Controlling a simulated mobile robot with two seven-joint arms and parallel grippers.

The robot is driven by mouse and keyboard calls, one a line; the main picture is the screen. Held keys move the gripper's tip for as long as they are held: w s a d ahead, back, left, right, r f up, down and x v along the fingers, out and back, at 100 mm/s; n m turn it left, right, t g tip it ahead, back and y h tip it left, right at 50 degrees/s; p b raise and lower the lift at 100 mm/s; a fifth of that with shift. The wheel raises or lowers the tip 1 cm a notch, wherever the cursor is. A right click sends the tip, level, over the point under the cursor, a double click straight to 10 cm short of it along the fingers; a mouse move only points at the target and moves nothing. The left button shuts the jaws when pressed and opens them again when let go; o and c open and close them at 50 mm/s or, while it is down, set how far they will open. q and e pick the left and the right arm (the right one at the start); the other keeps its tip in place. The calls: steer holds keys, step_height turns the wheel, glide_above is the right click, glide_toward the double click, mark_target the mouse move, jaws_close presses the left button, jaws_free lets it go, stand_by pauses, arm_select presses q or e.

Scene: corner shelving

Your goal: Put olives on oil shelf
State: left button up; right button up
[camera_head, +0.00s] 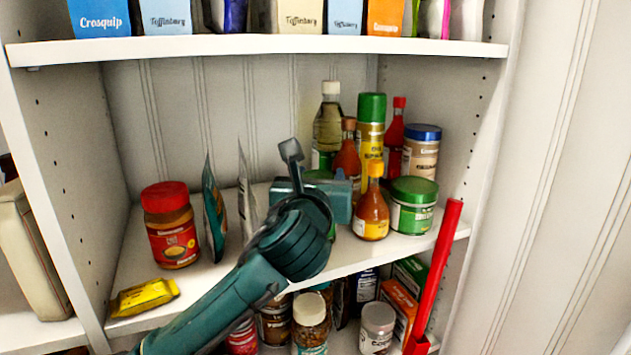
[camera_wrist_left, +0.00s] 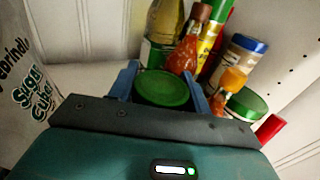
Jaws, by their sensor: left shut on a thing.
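My left gripper (camera_head: 326,182) is over the middle shelf, in front of the bottles. It is shut on a green-lidded jar (camera_wrist_left: 162,90), with a blue finger on each side of the lid in the left wrist view. In the head view the gripper hides most of this jar, and only a bit of green lid (camera_head: 319,175) shows. I cannot read its label, so I cannot confirm that it is the olives. The oil-like bottle (camera_head: 328,120) with a pale cap stands just behind, among sauce bottles. My right gripper is not in view.
Another green-lidded jar (camera_head: 412,207) and an orange sauce bottle (camera_head: 371,212) stand close on the right. A red-lidded jar (camera_head: 171,228), upright packets (camera_head: 214,212) and a yellow packet (camera_head: 145,297) are on the left. The upper shelf (camera_head: 260,46) overhangs. A red bar (camera_head: 440,265) stands at the right front.

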arm_select(q)
steer(key=shift+s+d, duration=0.15)
steer(key=shift+s, duration=0.05)
steer(key=o, duration=1.4)
steer(key=s, duration=0.4)
steer(key=s+a+b, duration=0.1)
steer(key=s, duration=0.3)
steer(key=s+a, duration=0.1)
steer(key=s, duration=0.2)
steer(key=shift+s, duration=0.4)
